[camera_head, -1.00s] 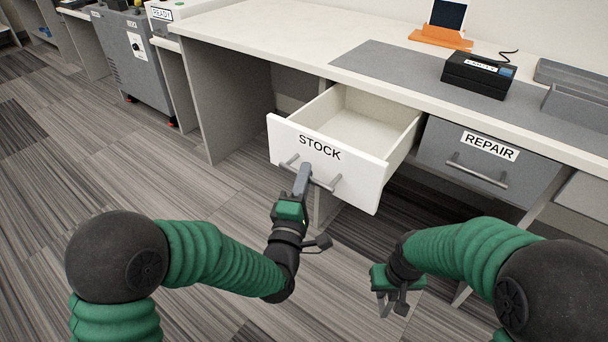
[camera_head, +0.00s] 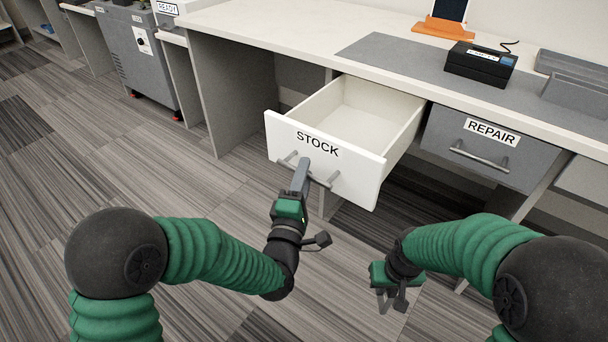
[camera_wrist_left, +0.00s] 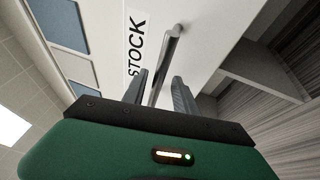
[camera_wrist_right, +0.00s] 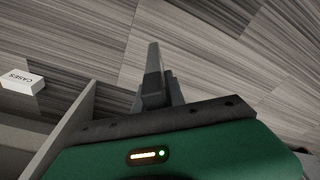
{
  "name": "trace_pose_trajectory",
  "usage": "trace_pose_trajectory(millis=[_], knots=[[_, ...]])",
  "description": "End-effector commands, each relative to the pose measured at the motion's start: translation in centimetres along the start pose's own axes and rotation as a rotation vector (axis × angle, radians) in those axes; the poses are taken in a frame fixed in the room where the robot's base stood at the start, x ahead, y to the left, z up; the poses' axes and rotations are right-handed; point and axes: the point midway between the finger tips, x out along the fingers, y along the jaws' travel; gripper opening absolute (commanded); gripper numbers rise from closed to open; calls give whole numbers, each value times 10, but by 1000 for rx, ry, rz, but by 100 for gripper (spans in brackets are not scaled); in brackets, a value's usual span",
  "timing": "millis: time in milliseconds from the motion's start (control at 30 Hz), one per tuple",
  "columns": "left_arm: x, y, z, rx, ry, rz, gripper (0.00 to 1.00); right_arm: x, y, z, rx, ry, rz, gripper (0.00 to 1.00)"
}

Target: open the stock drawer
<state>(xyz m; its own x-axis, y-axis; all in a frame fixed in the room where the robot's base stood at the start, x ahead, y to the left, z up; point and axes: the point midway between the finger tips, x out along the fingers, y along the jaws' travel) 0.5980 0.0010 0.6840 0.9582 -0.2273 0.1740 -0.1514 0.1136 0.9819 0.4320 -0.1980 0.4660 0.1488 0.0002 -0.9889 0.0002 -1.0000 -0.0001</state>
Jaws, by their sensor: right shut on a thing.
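The white stock drawer (camera_head: 325,165), labelled STOCK, is pulled well out of the desk, and its empty inside shows. Its grey bar handle (camera_head: 332,181) is on the front. My left gripper (camera_head: 302,172) is at this handle. My right gripper (camera_head: 390,297) hangs low, apart from the drawer. In the right wrist view its fingers (camera_wrist_right: 160,80) are close together, and I cannot make out the thing between them.
The grey repair drawer (camera_head: 478,150) is shut, right of the stock drawer. On the desk top (camera_head: 270,38) are a black box (camera_head: 480,64), an orange stand (camera_head: 443,27) and grey trays (camera_head: 575,85). A grey cabinet (camera_head: 143,60) stands at the left. The carpet (camera_head: 110,170) before the desk is clear.

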Motion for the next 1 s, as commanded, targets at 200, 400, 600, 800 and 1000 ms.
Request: trace_pose_trajectory(millis=[200,400,600,800,1000], knots=[[-5,2,-1,1,2,1,34,-4,0,-1,0,0,0,0],[-48,4,0,1,0,-5,34,-22,0,-3,0,1,0,0],[-100,7,1,-1,0,-9,34,-46,0,-7,0,1,0,0],[-115,4,1,0,-1,-5,34,-74,0,-11,0,0,0,0],[-120,-1,0,1,1,0,34,-75,0,-11,0,0,0,0]])
